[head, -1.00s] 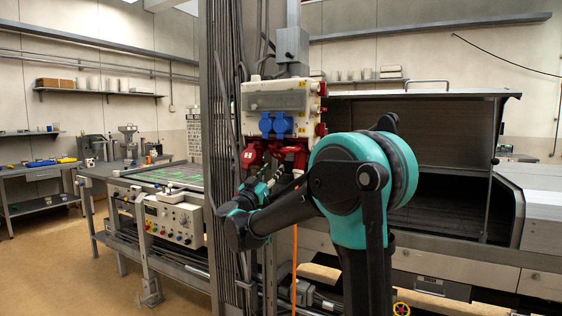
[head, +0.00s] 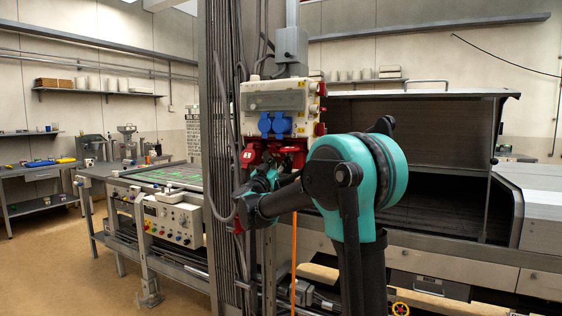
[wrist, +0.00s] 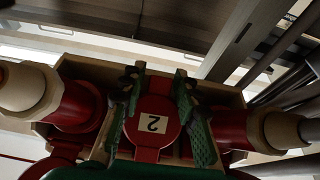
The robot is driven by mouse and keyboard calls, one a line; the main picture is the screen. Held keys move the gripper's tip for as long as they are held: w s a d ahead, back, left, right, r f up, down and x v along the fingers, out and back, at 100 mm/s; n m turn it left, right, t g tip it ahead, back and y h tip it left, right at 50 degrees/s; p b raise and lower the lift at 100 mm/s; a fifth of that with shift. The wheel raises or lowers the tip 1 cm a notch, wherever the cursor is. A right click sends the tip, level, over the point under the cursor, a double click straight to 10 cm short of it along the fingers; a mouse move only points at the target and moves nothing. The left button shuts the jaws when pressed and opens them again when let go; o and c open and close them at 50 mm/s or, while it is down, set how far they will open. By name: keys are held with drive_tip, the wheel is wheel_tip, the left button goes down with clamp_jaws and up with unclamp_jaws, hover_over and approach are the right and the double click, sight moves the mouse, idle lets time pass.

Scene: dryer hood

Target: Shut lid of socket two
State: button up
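A red round lid marked "2" (wrist: 152,122) shows in the middle of the wrist view, with its label upside down. My gripper (wrist: 158,75) has its two green and dark fingers apart, one on each side of this lid. Nothing is clearly pinched between them, and I cannot tell whether they touch the lid. In the head view the red sockets (head: 251,156) hang under the pale socket box (head: 275,98). My arm hides much of the lower sockets and most of the gripper there. How far the lid stands open is unclear.
Two blue sockets (head: 274,125) sit on the box front. Other red sockets with pale plugs or rings flank the lid at left (wrist: 75,105) and right (wrist: 245,130). A grey cable-covered column (head: 219,150) stands left of the box, and the dryer hood (head: 415,125) lies right.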

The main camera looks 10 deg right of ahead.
clamp_jaws()
drive_tip(key=shift+w, duration=0.1)
drive_tip(key=shift+w+d+r, duration=0.2)
drive_tip(key=shift+w+r, duration=0.1)
drive_tip(key=shift+r, duration=0.2)
unclamp_jaws()
drive_tip(key=shift+o, duration=1.2)
drive_tip(key=shift+s+a, duration=0.1)
drive_tip(key=shift+s, duration=0.1)
drive_tip(key=shift+o, duration=0.9)
drive_tip(key=shift+w, duration=0.1)
